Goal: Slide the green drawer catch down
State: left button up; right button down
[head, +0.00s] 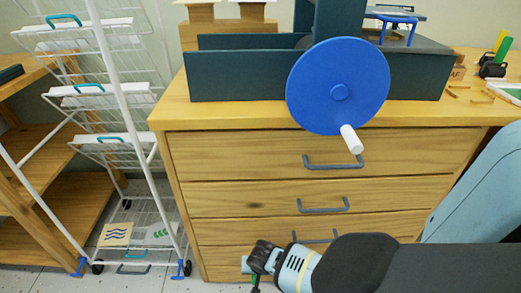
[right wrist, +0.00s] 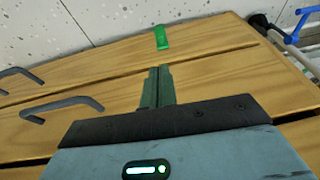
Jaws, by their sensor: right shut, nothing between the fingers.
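The green drawer catch (right wrist: 161,38) is a small bright green tab on the wooden drawer front, seen in the right wrist view near the board's far edge. My right gripper (right wrist: 158,72) is shut and empty, its dark fingertips pointing towards the catch with a gap of bare wood between them in the picture. In the head view my right gripper (head: 260,268) is low at the front of the wooden cabinet (head: 240,155), left of the lowest visible handle; it covers the catch area, so the catch is not clear there. My left gripper is not in view.
Grey bar handles (head: 333,165) stick out of the drawers and show at left in the wrist view (right wrist: 62,109). A machine with a blue wheel (head: 338,85) and white crank overhangs the cabinet top. A white wire rack (head: 110,40) stands to the left.

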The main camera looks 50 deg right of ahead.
jog(key=shift+p+v, duration=0.4)
jog(key=shift+v, duration=0.65)
